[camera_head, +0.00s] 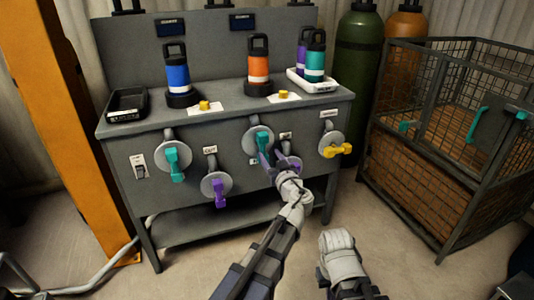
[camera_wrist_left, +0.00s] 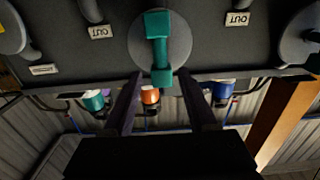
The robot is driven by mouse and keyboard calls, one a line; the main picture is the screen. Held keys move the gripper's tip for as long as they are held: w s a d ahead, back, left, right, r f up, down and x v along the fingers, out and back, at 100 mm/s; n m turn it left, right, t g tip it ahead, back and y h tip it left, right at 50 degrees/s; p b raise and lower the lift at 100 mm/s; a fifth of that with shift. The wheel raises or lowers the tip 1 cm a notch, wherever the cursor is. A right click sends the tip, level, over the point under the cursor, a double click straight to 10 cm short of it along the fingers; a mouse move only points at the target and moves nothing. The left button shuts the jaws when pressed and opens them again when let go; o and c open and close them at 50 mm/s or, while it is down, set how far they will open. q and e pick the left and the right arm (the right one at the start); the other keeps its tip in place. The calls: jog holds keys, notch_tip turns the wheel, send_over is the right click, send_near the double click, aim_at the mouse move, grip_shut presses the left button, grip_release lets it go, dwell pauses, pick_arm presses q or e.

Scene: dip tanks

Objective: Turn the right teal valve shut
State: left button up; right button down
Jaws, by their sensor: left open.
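The right teal valve (camera_head: 262,141) is on the front panel of the grey bench, on a round grey plate. In the left wrist view its teal handle (camera_wrist_left: 158,45) runs up and down the picture, centred ahead of the fingers. My left gripper (camera_head: 275,161) is open just in front of this valve and partly covers its lower end. In the left wrist view the two dark fingers (camera_wrist_left: 160,82) stand apart on either side of the handle's near end; I cannot tell whether they touch it. My right gripper's jaws are not visible.
The left teal valve (camera_head: 175,162), a purple valve (camera_head: 219,190) and a yellow valve (camera_head: 338,149) are on the same panel. Bottles stand on the bench top (camera_head: 222,91). A wire cage (camera_head: 440,140) stands at the right. An orange post (camera_head: 65,130) stands at the left.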

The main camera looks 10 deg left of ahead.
aim_at(264, 146)
pick_arm(q)
jog(key=shift+x, duration=3.9)
grip_shut()
